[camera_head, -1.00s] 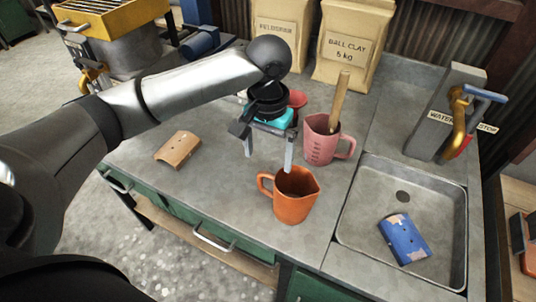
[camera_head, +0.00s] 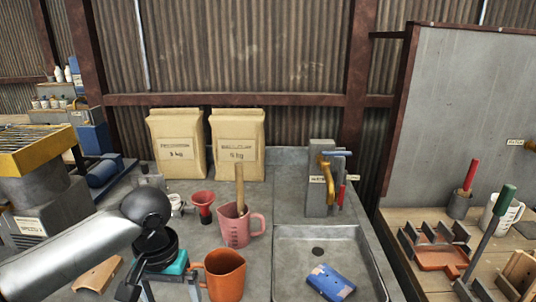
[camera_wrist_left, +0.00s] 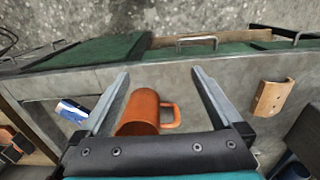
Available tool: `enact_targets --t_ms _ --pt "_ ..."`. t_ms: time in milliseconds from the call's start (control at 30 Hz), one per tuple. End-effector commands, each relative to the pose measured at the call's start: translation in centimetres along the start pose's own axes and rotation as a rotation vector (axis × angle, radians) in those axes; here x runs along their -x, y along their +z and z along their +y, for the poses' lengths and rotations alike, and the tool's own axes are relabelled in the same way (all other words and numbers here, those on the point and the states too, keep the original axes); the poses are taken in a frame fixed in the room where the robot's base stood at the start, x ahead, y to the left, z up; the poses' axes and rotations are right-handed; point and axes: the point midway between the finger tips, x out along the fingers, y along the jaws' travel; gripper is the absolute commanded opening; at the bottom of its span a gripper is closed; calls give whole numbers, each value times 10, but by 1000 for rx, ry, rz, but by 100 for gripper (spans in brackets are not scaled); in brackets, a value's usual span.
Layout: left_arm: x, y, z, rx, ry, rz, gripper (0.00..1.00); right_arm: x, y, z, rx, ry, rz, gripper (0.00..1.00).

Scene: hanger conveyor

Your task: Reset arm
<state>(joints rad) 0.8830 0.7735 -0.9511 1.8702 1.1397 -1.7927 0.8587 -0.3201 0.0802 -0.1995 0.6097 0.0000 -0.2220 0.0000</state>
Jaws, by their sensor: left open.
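My left gripper (camera_head: 168,292) hangs above the bench in the head view, open and empty, just left of an orange jug (camera_head: 226,276). Its lower end is cut off by the frame edge. In the left wrist view the open fingers of my left gripper (camera_wrist_left: 160,78) point away from the camera, and the orange jug (camera_wrist_left: 138,115) shows between them, its handle on the right. Nothing is held between the fingers. My right gripper is in neither view.
A pink jug (camera_head: 236,229) with a wooden stick stands behind the orange jug. A red funnel (camera_head: 203,205) and clay bags (camera_head: 178,148) are farther back. A tan curved piece (camera_head: 98,274) lies left.

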Motion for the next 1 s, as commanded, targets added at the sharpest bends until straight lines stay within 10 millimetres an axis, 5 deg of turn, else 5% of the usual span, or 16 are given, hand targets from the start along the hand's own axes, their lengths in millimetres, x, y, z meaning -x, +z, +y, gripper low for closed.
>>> enact_targets --t_ms 200,400,600,800,1000 --pt "-26 14 34 -122 58 38 100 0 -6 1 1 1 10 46" --pt "-47 31 68 -226 128 98 100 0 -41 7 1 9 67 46" --pt "-66 55 100 -299 209 189 100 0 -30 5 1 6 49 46" --pt "-79 80 110 -298 244 279 100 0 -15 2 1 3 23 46" --pt "-91 108 94 -244 208 337 100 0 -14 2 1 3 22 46"
